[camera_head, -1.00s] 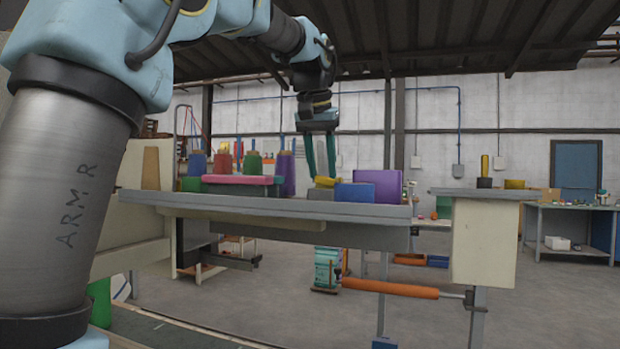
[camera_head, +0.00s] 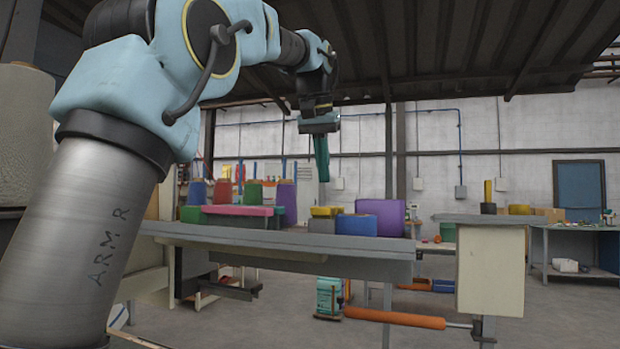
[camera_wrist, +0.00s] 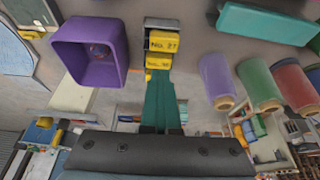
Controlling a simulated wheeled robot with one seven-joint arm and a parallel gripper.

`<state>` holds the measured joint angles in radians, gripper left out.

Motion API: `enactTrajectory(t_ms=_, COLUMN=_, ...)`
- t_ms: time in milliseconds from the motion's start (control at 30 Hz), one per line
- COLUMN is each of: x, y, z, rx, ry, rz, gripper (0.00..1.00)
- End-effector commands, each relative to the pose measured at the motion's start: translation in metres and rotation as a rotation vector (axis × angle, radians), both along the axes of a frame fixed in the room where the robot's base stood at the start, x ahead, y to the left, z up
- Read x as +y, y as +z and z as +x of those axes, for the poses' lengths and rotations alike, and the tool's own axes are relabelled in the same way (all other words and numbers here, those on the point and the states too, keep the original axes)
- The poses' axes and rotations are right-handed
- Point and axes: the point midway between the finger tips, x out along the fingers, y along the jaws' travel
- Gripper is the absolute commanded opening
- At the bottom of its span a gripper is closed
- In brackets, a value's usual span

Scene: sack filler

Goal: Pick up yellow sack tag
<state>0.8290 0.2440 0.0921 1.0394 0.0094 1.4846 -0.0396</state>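Yellow tags with black lettering lie ahead of my fingertips in the wrist view. One is the yellow tag marked "No. 27" (camera_wrist: 163,42); a second yellow tag (camera_wrist: 158,62) is nearer, its number hard to read. In the head view the yellow pieces (camera_head: 325,211) sit at the bench's middle, beside a blue block. My gripper (camera_head: 321,178) hangs above them, fingers pointing down, with a visible gap. In the wrist view its teal fingers (camera_wrist: 160,84) lie together, and I see nothing held between them.
A purple open box (camera_head: 382,216) and a blue block (camera_head: 356,224) stand right of the yellow pieces on the grey bench (camera_head: 290,238). Left are a pink-topped block (camera_head: 237,211) and several coloured cones. A second bench end (camera_head: 490,219) lies right, across a gap.

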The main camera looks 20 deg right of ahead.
Motion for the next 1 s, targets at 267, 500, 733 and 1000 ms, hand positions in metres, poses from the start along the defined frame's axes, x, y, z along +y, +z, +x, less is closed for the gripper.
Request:
enactTrajectory(t_ms=267, x=0.01, y=0.035, z=-0.007, rx=-0.007, ry=-0.001, rz=-0.01, gripper=0.0)
enactTrajectory(t_ms=500, x=0.026, y=0.047, z=-0.018, rx=-0.017, ry=-0.001, rz=-0.021, gripper=0.0)
enactTrajectory(t_ms=733, x=0.028, y=0.048, z=-0.019, rx=-0.018, ry=0.0, rz=-0.024, gripper=0.18)
enactTrajectory(t_ms=1000, x=0.029, y=0.05, z=-0.021, rx=-0.02, ry=0.0, rz=-0.025, gripper=0.48)
